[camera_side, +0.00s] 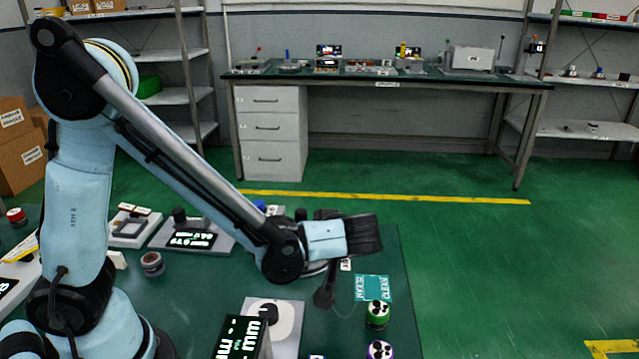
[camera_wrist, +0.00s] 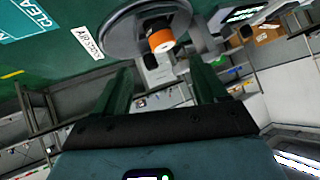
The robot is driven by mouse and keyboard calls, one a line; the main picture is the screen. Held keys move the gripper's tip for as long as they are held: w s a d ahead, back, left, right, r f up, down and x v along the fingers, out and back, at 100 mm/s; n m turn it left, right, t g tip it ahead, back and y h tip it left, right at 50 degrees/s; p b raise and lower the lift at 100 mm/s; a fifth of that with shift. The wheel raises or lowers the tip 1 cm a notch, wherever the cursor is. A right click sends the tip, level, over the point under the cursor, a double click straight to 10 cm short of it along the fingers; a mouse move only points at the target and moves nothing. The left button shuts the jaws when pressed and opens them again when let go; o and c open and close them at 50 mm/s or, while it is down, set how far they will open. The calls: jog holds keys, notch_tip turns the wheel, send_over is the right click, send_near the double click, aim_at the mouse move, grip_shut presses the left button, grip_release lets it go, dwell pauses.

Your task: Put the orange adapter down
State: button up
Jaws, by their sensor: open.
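The orange adapter (camera_wrist: 162,40) shows in the wrist view with its orange band and pale end toward the camera. It appears to sit at the middle of a round grey plate (camera_wrist: 117,30); the exact contact is hard to see. My gripper (camera_wrist: 163,66) is open, with one dark green finger at each side and a clear gap between them. The adapter lies just beyond the fingertips, in line with the gap.
A teal CLEAN mat (camera_side: 372,288) lies beside my wrist. A green-banded adapter (camera_side: 377,314) and a purple-banded one (camera_side: 380,350) stand near the table's right edge. A box with a lit display (camera_side: 240,337) is at the front. A white label (camera_wrist: 87,42) lies by the plate.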

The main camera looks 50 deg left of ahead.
jog(key=s+a+r+m+t+h, duration=0.1)
jog(key=s+r+m+t+h, duration=0.3)
jog(key=m+h, duration=0.5)
jog(key=shift+s+a+r+m+t+h, duration=0.35)
jog(key=shift+s+r+m, duration=0.3)
jog(key=shift+m, duration=0.65)
jog(key=w+a+n+g, duration=0.6)
jog(key=w+n+g, duration=0.1)
jog(key=n, duration=0.4)
jog(key=f, duration=0.5)
jog(key=shift+s+d+f, duration=0.1)
jog(key=shift+s+f, duration=0.1)
jog(key=shift+f, duration=0.15)
jog(key=shift+d+f, duration=0.15)
jog(key=shift+f, duration=1.2)
jog(key=shift+d+f, duration=0.1)
jog(key=shift+f, duration=1.25)
